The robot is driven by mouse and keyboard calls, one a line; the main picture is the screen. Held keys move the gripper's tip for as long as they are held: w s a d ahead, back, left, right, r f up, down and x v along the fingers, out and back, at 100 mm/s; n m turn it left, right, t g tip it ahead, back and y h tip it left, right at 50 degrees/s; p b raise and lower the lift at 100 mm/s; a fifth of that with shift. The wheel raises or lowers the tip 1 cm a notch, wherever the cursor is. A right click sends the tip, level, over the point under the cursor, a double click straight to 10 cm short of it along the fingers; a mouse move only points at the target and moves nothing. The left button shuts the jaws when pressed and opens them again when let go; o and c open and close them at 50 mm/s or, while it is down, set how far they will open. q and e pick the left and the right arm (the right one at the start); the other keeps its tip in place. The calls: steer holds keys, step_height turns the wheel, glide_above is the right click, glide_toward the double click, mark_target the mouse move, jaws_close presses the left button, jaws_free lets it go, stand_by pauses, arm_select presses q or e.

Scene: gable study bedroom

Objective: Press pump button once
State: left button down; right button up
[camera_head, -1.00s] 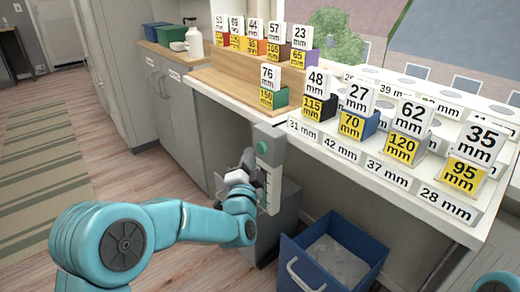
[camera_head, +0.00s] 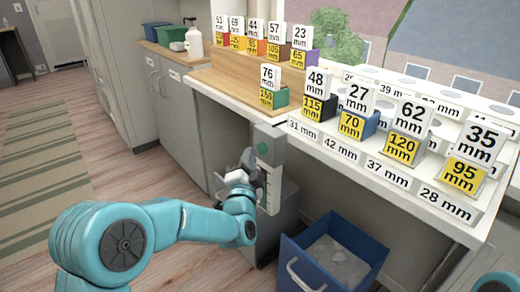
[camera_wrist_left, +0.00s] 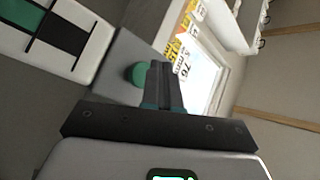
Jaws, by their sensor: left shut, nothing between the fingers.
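The pump button is a round green button (camera_head: 262,148) on a grey box (camera_head: 268,133) at the bench's front edge. In the left wrist view the button (camera_wrist_left: 135,74) shows just left of my fingertips, partly covered by them. My left gripper (camera_head: 251,160) is shut and empty, its tips close to the button from the left. I cannot tell whether they touch it. A pale strip with dark marks (camera_head: 273,190) hangs below the button. My right gripper is out of view.
A blue bin (camera_head: 350,235) with whitish contents stands on the floor below the bench. White trays with several number cards (camera_head: 400,145) line the bench top. A white bottle (camera_head: 194,42) stands on the back counter. Open floor lies to the left.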

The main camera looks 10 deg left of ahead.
arm_select(q)
steer(key=shift+d, duration=0.1)
stand_by(0.4)
steer(key=shift+w+d, duration=0.2)
steer(key=shift+w, duration=0.15)
steer(key=shift+w+d, duration=0.3)
steer(key=shift+w, duration=0.1)
stand_by(0.8)
steer(key=shift+s+b, duration=0.1)
steer(key=shift+b, duration=0.2)
steer(key=shift+s+a+b, duration=0.35)
steer(key=shift+s+a, duration=0.2)
steer(key=shift+s, duration=0.1)
